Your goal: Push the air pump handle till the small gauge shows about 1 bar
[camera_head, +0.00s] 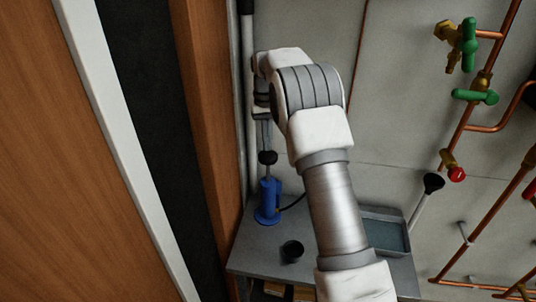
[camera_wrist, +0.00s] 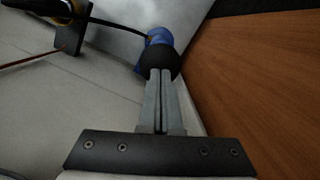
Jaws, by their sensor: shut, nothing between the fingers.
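The blue air pump (camera_head: 268,201) stands upright on the grey bench, with its black knob handle (camera_head: 267,157) raised on a thin rod. In the wrist view the black handle (camera_wrist: 161,62) is just beyond my fingertips, and part of the blue pump (camera_wrist: 159,37) shows behind it. My gripper (camera_head: 264,143) points down from above the handle, fingers together and empty. The fingers (camera_wrist: 160,76) overlap the handle in the wrist view; I cannot tell whether they touch it. I cannot make out a readable gauge face in either view.
The grey bench (camera_head: 247,252) carries a black cup (camera_head: 291,251) and a shallow tray (camera_head: 386,235). A wooden panel (camera_head: 206,130) stands close on the left. Copper pipes with green valves (camera_head: 469,45) run along the wall at right. A dark hose leaves the pump.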

